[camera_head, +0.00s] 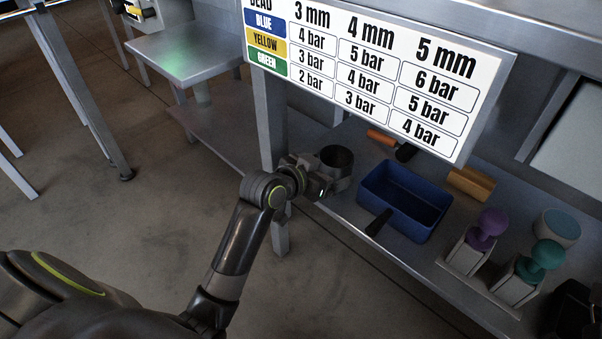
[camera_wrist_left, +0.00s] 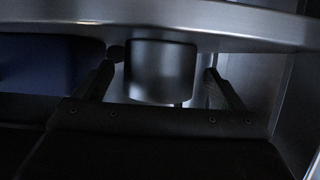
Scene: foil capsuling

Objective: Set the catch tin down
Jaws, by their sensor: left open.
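The catch tin (camera_head: 337,158), a dark metal cylinder with an open top, stands upright on the steel shelf (camera_head: 232,135), left of a blue bin. It also shows in the left wrist view (camera_wrist_left: 160,72), which looks inverted, with its end against the steel surface. My left gripper (camera_head: 320,176) is at the tin's near side and is open. In the left wrist view its fingers lie on either side of the tin, with a visible gap at each. My right gripper is not in view.
The blue bin (camera_head: 372,182) stands close right of the tin. A pressure chart (camera_head: 380,75) hangs above; a post (camera_head: 271,120) stands left.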

